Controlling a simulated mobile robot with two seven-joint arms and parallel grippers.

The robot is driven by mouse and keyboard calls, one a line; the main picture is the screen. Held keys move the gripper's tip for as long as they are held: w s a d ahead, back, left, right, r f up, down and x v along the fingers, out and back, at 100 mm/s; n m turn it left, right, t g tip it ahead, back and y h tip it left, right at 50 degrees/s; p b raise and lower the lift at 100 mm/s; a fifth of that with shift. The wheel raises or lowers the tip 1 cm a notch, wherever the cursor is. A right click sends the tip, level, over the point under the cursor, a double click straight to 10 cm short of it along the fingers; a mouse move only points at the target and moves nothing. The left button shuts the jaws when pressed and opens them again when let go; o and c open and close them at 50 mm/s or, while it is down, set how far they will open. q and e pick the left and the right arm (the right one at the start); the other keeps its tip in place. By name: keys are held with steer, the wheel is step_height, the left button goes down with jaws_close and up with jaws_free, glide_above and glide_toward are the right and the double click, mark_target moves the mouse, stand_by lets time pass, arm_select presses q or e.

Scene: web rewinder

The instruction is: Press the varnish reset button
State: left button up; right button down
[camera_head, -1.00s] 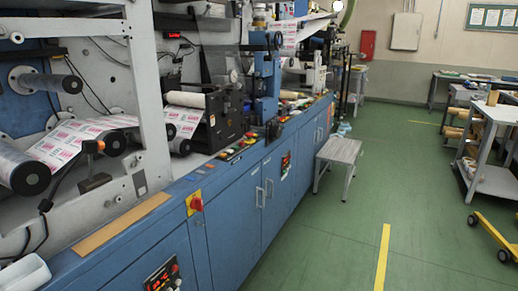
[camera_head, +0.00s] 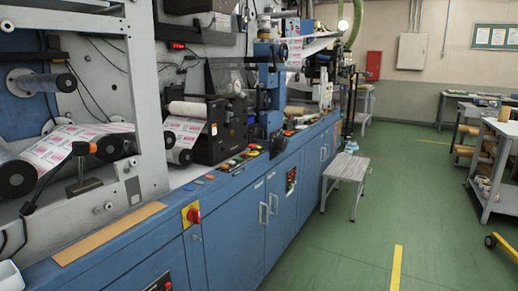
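The web rewinder machine (camera_head: 235,210) runs along the left, with a blue cabinet front and printed label web on rollers above. A row of small coloured buttons (camera_head: 240,160) sits on the machine's ledge near the middle. More controls (camera_head: 300,122) lie farther along the ledge. A dark panel with red and green controls (camera_head: 291,180) is on the cabinet front, and another dark panel (camera_head: 160,284) is cut by the bottom edge. The labels are too small to read, so I cannot tell which is the varnish reset button. Neither of my grippers is in view.
A grey step stool (camera_head: 346,172) stands on the green floor beside the cabinet. A red switch on a yellow plate (camera_head: 192,213) sticks out from the front. A grey trolley (camera_head: 496,170) stands at the right. The aisle between is clear.

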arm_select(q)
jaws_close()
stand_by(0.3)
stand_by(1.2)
